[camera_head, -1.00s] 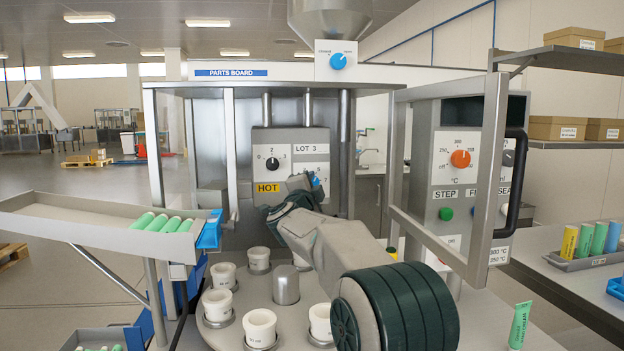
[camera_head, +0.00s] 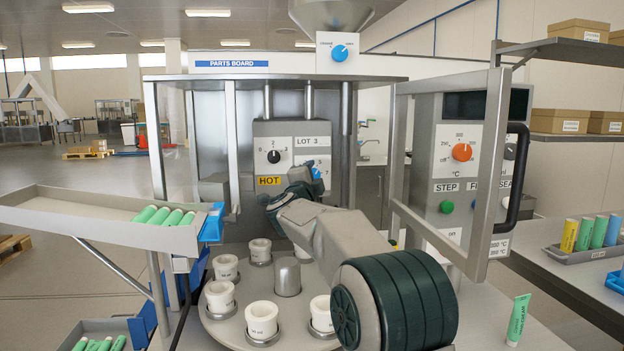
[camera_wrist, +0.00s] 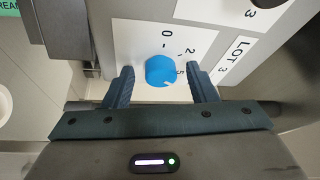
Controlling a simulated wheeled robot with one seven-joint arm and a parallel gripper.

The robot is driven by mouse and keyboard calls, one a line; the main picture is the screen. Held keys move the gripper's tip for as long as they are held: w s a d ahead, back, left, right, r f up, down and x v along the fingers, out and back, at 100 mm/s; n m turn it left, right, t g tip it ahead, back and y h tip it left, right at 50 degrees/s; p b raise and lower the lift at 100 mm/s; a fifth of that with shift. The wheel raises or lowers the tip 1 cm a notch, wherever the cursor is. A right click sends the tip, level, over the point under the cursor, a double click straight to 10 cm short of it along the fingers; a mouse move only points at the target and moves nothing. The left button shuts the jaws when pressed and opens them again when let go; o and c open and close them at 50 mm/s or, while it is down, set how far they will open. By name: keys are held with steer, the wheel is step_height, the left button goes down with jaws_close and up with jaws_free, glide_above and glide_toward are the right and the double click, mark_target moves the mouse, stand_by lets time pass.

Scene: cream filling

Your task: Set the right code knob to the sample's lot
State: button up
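The right code knob (camera_wrist: 162,71) is blue and sits on a white dial plate in the wrist view, with digits around it. In the head view it (camera_head: 316,172) shows just past my gripper. My gripper (camera_wrist: 162,80) is open, with one finger on each side of the knob and a visible gap on both sides. In the head view my gripper (camera_head: 301,192) is in front of the panel and partly covers the right dial. The knob's pointer is too small to read. The panel label (camera_head: 307,142) reads LOT 3. A green printed tube (camera_head: 518,319) stands at the front right; its print is too small to read.
White cups stand on the round table (camera_head: 217,330) below. A metal door frame (camera_head: 487,180) stands right of my arm.

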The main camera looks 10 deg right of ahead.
steer(key=shift+s, duration=0.15)
steer(key=b+v, duration=0.1)
steer(key=v, duration=1.2)
steer(key=shift+s+a+b, duration=0.2)
steer(key=shift+a+b, duration=0.05)
steer(key=shift+b, duration=0.15)
